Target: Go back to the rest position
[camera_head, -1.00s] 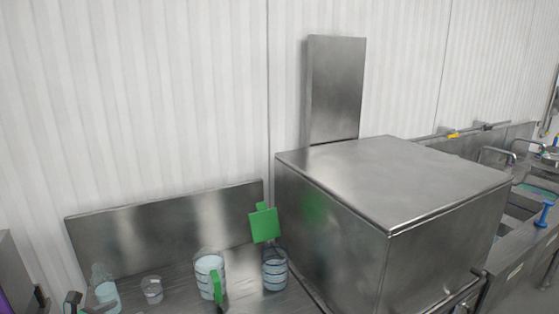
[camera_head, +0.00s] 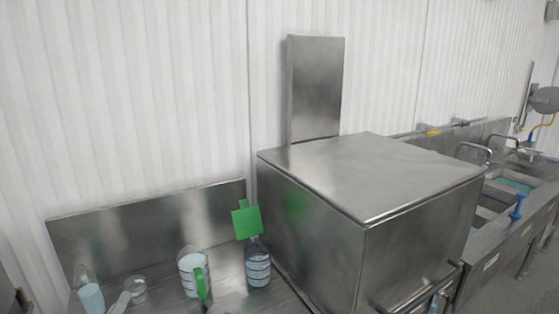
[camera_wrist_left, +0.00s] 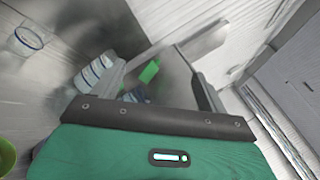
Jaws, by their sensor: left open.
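My left gripper (camera_wrist_left: 160,68) is open in the left wrist view, with nothing visibly held between its fingers. A clear jug with dark bands and a green handle (camera_head: 193,273) stands on the steel counter in the head view. In the left wrist view, a banded container (camera_wrist_left: 92,72) and a green piece (camera_wrist_left: 149,71) show beyond the fingers, partly hidden by them. In the head view, only a small pale shape near the lower left edge could be part of my left gripper; I cannot tell. My right gripper is not in view.
A banded bottle (camera_head: 257,266) stands below a green square (camera_head: 246,222). A small clear cup (camera_head: 136,290) and a pale blue container (camera_head: 91,297) stand at left. A large steel box (camera_head: 310,230) blocks the counter's right side. Sinks (camera_head: 490,205) lie far right.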

